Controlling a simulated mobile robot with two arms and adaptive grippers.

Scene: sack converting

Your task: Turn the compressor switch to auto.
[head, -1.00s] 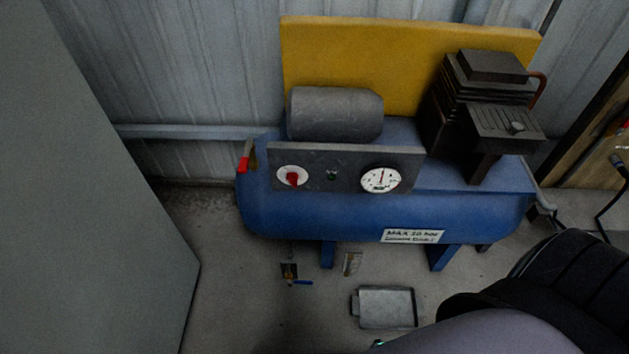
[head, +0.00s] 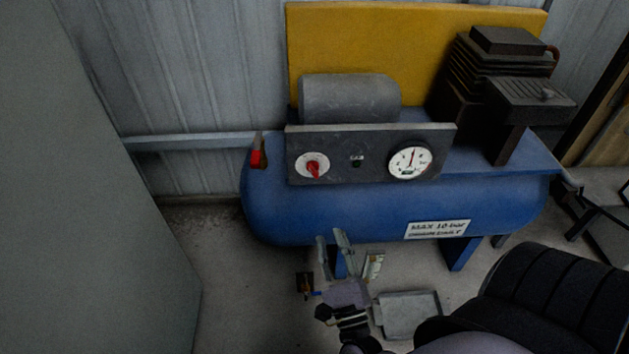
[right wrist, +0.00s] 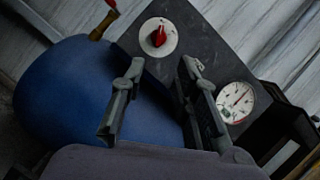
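The compressor's grey control panel (head: 370,153) stands on the blue tank (head: 340,212). The red rotary switch (head: 313,168) sits on a white round dial at the panel's left end. The switch also shows in the right wrist view (right wrist: 158,37), beyond my fingers; its labels are too small to read. My right gripper (head: 333,240) is open and empty, in front of the tank and below the panel. In the right wrist view its two fingers (right wrist: 158,75) stand apart with nothing between them. My left gripper is in neither view.
A pressure gauge (head: 410,161) is at the panel's right end. A red-handled valve (head: 258,154) stands at the tank's left.

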